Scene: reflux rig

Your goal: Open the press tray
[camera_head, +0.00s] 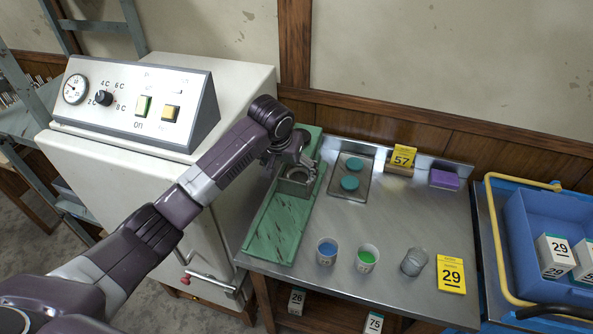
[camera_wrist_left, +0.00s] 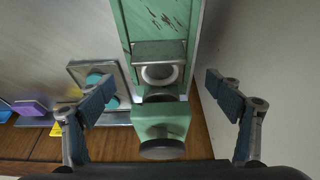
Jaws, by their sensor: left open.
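The green press (camera_head: 272,232) lies lengthwise along the left side of the metal bench, beside the white cabinet. Its long flat green bed has dark scuffs. In the left wrist view, the green press (camera_wrist_left: 127,15) carries a grey metal piece (camera_wrist_left: 160,48) with a pale ring, and a green block with a round dark knob (camera_wrist_left: 162,149) nearer the camera. I cannot tell which part is the tray. My left gripper (camera_head: 296,160) is over the far end of the press and partly hides it. My right gripper is not in view.
The white cabinet (camera_head: 110,185) with a control panel stands close on the left. On the bench are a plate with teal discs (camera_head: 349,183), a purple block (camera_head: 444,179), several cups (camera_head: 327,251) and yellow number cards (camera_head: 451,274). A blue crate (camera_head: 527,230) stands right.

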